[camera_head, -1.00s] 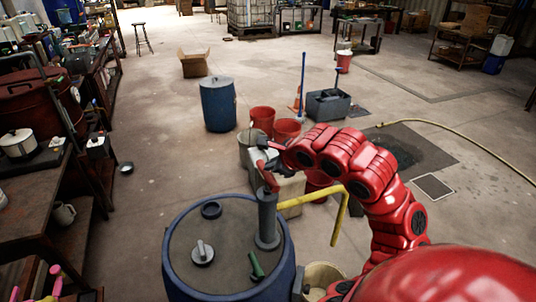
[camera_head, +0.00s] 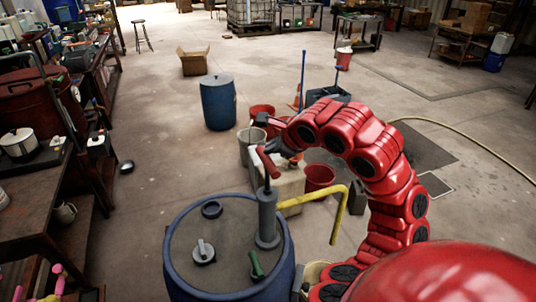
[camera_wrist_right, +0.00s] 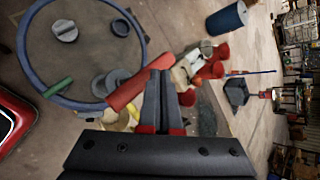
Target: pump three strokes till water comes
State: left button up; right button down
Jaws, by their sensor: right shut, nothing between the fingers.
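The hand pump (camera_head: 267,217) is a grey cylinder upright on the lid of a blue drum (camera_head: 172,258). Its red handle (camera_head: 268,162) stands above the cylinder on a short visible length of rod. A yellow spout (camera_head: 312,195) runs right and bends down; no water shows at its end. My right gripper (camera_head: 273,146) is at the handle, shut and empty. In the right wrist view, the shut fingers (camera_wrist_right: 162,88) are right beside the red handle (camera_wrist_right: 140,90), overlapping its edge; I cannot tell whether they touch. My left gripper is out of view.
A pale bucket (camera_head: 314,273) stands beside the drum, partly hidden by my right arm. Red buckets (camera_head: 319,178) and a pale canister (camera_head: 290,185) stand behind the pump. Another blue drum (camera_head: 218,103) is farther back. A workbench (camera_head: 30,195) lines the left. Open floor lies between.

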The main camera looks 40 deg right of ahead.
aim_at(270, 159)
jog(key=shift+r+p, duration=1.6)
jog(key=shift+r, duration=1.45)
